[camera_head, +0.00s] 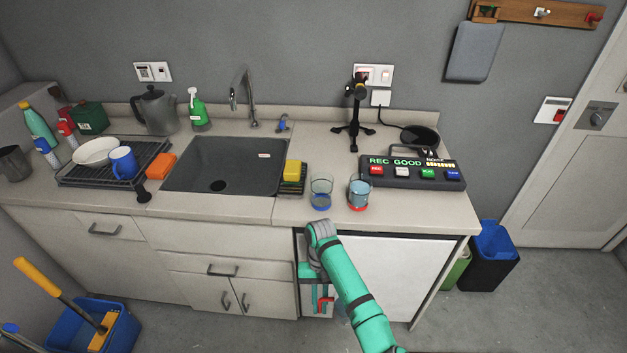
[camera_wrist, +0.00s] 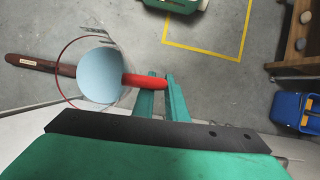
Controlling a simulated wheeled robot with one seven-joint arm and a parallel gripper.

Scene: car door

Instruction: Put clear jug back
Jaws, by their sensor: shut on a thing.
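The clear jug (camera_wrist: 118,92) shows in the wrist view, seen from above, with a thin red rim, a red handle and a pale blue round area inside. My gripper (camera_wrist: 157,82) is shut on the red handle, with the jug to the left of the fingers. In the head view my gripper (camera_head: 322,303) hangs low in front of the cabinet, below the counter edge. Red shows between its fingers there. The jug (camera_head: 342,312) is mostly hidden behind my arm.
The counter (camera_head: 255,212) holds a blue-based glass (camera_head: 321,193), a red-based glass (camera_head: 359,192), a button box (camera_head: 412,172) and a black stand (camera_head: 354,125). The sink (camera_head: 225,165) and dish rack (camera_head: 115,165) are left. A blue bucket (camera_wrist: 296,112) stands on the floor.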

